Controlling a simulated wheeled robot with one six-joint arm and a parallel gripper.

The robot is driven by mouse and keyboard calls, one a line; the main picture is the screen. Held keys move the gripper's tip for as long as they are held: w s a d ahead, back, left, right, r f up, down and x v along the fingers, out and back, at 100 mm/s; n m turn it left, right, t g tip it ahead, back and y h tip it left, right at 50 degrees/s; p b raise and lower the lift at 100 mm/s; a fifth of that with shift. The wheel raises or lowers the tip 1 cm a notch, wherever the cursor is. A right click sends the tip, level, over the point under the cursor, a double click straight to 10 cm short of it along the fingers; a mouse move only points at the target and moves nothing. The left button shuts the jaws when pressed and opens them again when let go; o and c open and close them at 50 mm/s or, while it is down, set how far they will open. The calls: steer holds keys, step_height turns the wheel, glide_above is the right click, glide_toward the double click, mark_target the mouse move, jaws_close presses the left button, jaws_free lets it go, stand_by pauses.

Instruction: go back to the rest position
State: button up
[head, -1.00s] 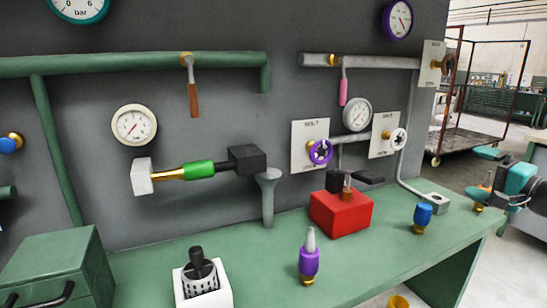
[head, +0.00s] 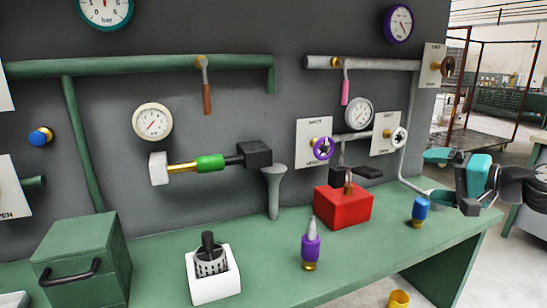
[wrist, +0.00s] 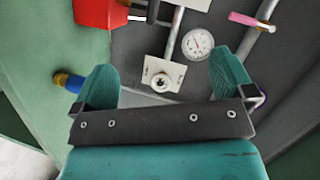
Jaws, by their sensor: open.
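My gripper (head: 452,181) is at the right edge of the head view, beside the right end of the green workbench (head: 405,240). Its teal fingers are apart, and nothing is between them. In the wrist view my gripper (wrist: 163,78) also shows open and empty, facing the wall panel with a white plate and small valve beyond the fingers. The blue-topped brass fitting (head: 419,210) stands on the bench just left of my gripper in the head view, apart from it.
A red box (head: 343,208), a purple fitting (head: 311,250), a white holder (head: 214,285) and a green chest (head: 75,262) stand on the bench. Pipes, gauges and valves cover the grey wall (head: 215,120). A wheeled cage (head: 480,95) stands behind at right.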

steer(key=s+a+r+n+g+p, duration=0.1)
steer(key=s+a+n+g, duration=0.35)
steer(key=a, duration=0.45)
steer(key=s+a+n+g, duration=0.3)
steer(key=s+a, duration=0.3)
steer(key=a, duration=0.3)
steer(key=s+a+n+g+h, duration=0.2)
steer(key=s+n, duration=0.1)
steer(key=s, duration=0.6)
steer(key=s+a+f+n+g+h+p, duration=0.1)
steer(key=s+n+g+h, duration=0.1)
steer(key=s, duration=0.7)
steer(key=shift+s+a+n+g+h+p, duration=0.15)
steer(key=shift+a+n+g+h+p, duration=0.3)
steer(key=shift+n, duration=0.3)
